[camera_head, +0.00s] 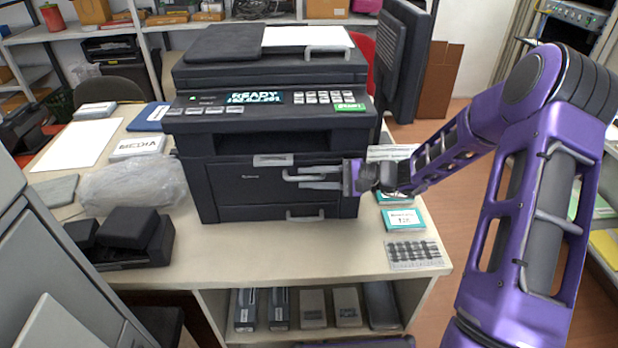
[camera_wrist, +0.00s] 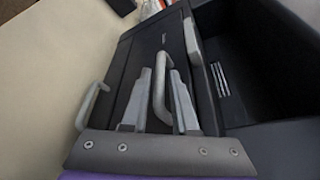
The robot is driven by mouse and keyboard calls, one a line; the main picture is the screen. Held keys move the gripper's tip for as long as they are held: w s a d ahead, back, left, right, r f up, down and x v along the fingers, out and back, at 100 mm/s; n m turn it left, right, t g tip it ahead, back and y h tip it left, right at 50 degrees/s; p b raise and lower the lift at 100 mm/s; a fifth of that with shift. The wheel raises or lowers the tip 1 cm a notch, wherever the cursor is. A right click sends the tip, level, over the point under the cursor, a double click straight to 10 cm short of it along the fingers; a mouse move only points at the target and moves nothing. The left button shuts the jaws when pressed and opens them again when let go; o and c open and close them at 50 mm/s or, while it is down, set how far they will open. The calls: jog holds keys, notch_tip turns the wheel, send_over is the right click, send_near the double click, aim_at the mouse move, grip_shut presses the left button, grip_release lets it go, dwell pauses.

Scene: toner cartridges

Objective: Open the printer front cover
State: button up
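The black printer (camera_head: 265,120) stands on the table with its dark front cover (camera_head: 235,185) closed. A grey bar handle (camera_head: 297,178) is on the cover; it also shows in the wrist view (camera_wrist: 159,95). My gripper (camera_head: 315,177) reaches in from the right at the cover. In the wrist view, my two grey fingers (camera_wrist: 160,78) stand one on each side of the handle bar, with narrow gaps beside it. The fingers look open; contact with the bar cannot be told. A grey latch piece (camera_head: 273,160) sits at the cover's top edge.
A lower handle (camera_head: 305,214) is below the cover. Boxes (camera_head: 403,220) and a patterned sheet (camera_head: 417,254) lie right of the printer. A clear bag (camera_head: 135,190) and a black device (camera_head: 130,240) lie left. The table is clear in front of the printer.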

jog(key=shift+a, duration=0.25)
grip_shut()
dwell(1.4)
